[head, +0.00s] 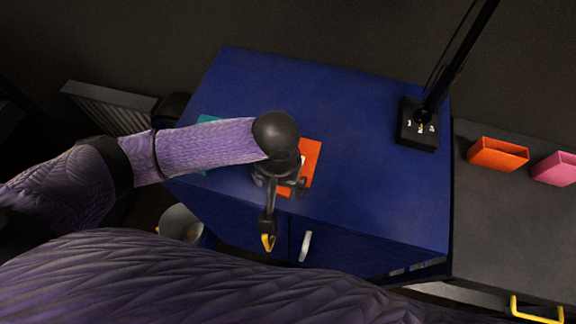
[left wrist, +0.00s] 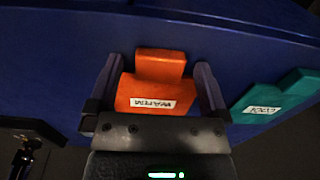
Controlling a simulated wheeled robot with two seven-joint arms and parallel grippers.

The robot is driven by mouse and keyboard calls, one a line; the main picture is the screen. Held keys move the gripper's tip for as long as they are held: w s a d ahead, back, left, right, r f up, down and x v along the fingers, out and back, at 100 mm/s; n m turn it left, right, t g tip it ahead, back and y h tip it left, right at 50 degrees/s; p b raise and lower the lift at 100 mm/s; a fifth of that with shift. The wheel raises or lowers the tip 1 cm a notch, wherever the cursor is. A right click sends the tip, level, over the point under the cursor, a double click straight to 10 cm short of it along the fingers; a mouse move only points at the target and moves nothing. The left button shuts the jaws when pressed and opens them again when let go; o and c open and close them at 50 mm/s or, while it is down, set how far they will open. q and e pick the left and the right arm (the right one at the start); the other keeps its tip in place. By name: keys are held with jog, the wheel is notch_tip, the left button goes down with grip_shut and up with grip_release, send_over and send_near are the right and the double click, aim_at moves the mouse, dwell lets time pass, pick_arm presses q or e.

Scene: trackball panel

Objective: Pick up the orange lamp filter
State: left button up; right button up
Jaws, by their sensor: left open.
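The orange lamp filter (left wrist: 155,88) lies flat on the blue cabinet top (left wrist: 60,60), with a white label reading WARM. In the head view the orange filter (head: 313,152) is partly hidden under my left gripper (head: 284,181). In the left wrist view my left gripper (left wrist: 160,66) is open, with one finger on each side of the filter. Whether the fingers touch it or hover above it, I cannot tell. A teal filter (left wrist: 272,97) labelled COOL lies beside it; in the head view my arm mostly covers it. My right gripper is not in view.
A black base with a tall pole (head: 418,124) stands at the cabinet's right corner. An orange bin (head: 497,154) and a pink bin (head: 556,168) sit on a dark surface to the right. The cabinet top between filters and pole is clear.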

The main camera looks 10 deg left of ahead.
pick_arm(q)
jog(key=c, duration=1.1)
